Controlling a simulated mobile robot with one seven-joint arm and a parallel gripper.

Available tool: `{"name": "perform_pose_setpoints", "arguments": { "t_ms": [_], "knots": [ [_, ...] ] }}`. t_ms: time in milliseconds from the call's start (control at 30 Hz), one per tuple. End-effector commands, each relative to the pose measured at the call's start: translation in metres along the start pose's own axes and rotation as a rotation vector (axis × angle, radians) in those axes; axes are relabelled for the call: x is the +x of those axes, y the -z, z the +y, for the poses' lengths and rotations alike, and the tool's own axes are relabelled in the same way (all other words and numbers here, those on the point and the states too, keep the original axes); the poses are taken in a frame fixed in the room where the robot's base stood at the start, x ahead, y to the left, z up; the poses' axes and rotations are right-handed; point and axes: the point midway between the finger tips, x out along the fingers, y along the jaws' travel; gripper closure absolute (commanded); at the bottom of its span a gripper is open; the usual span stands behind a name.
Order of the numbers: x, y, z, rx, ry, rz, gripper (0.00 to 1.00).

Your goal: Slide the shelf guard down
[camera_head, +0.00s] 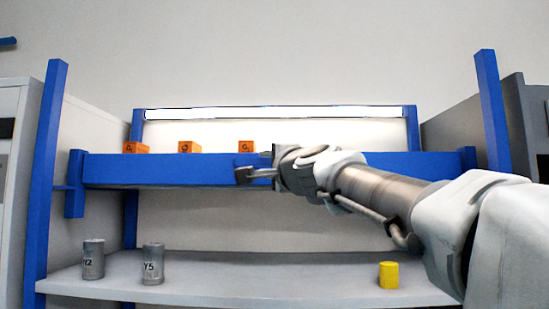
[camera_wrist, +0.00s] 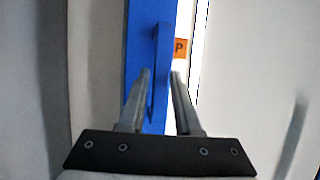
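The shelf guard (camera_head: 160,170) is a long blue bar across the front of the upper shelf in the head view. In the wrist view the guard (camera_wrist: 140,45) runs upright, with a narrow blue handle (camera_wrist: 161,60) standing out from it. My gripper (camera_head: 256,172) is at the guard, near its middle. In the wrist view my gripper (camera_wrist: 160,73) is open, with one finger on each side of the handle. Gaps show between the fingers and the handle. My gripper hides the handle in the head view.
Several orange blocks (camera_head: 190,147) sit behind the guard on the upper shelf. Two grey cylinders (camera_head: 153,264) and a yellow cylinder (camera_head: 389,275) stand on the lower shelf (camera_head: 270,283). Blue posts (camera_head: 492,110) rise at both sides. The lower shelf's middle is clear.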

Motion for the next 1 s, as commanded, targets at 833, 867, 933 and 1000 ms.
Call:
{"name": "perform_pose_setpoints", "arguments": {
  "t_ms": [833,867,933,1000],
  "knots": [
    [0.028,0.0,0.0,0.0,0.001,0.0,1.0],
    [0.028,0.0,0.0,0.0,0.001,0.0,1.0],
    [0.028,0.0,0.0,0.0,0.001,0.0,1.0],
    [0.028,0.0,0.0,0.0,0.001,0.0,1.0]
  ]
}}
